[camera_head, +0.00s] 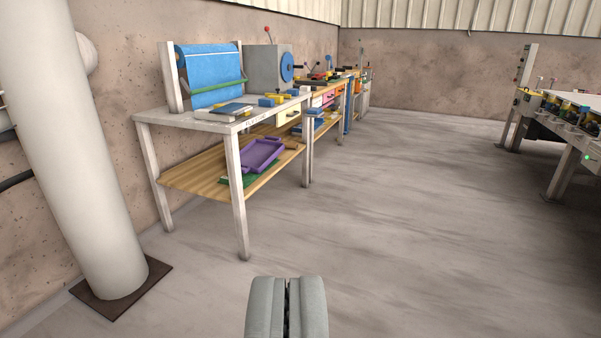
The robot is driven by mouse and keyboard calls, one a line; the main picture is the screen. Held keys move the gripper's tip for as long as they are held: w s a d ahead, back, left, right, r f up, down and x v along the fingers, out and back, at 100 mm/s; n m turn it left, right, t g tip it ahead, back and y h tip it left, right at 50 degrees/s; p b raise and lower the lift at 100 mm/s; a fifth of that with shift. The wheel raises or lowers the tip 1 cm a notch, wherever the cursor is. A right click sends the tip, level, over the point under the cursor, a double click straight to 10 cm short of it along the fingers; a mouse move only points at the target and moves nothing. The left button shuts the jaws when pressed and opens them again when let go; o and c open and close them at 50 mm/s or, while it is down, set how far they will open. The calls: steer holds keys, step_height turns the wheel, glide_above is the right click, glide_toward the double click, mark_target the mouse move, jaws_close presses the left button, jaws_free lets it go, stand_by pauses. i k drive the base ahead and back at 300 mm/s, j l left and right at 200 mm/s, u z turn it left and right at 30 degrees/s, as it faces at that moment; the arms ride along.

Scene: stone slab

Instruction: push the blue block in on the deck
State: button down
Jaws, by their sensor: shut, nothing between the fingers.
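My gripper (287,308) is at the bottom middle of the view, shut and empty, over the open floor and far from any table. Small blue pieces lie on the near workbench (180,121) and on the benches behind it. One blue piece (267,102) lies near the right end of the near bench top, beside yellow ones. A flat blue item (232,108) lies nearer its front edge. I cannot tell which of these is the blue block, nor which surface is the deck.
A thick white column (75,150) on a dark base plate stands at the left. A purple tray (262,154) lies on the bench's wooden lower shelf. A machine table (560,118) stands at the far right. The floor (400,220) between is clear.

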mark_target(264, 103)
steer(key=i, duration=1.85)
steer(key=i+u, duration=0.1)
steer(key=i, duration=0.35)
steer(key=i+l+u, duration=0.15)
steer(key=i, duration=0.3)
steer(key=i+l+u, duration=0.1)
steer(key=i, duration=0.35)
steer(key=i+l+u, duration=0.1)
steer(key=i+l, duration=0.2)
steer(key=i, duration=0.15)
steer(key=i+l+u, duration=0.45)
steer(key=i, duration=0.15)
steer(key=j, duration=0.1)
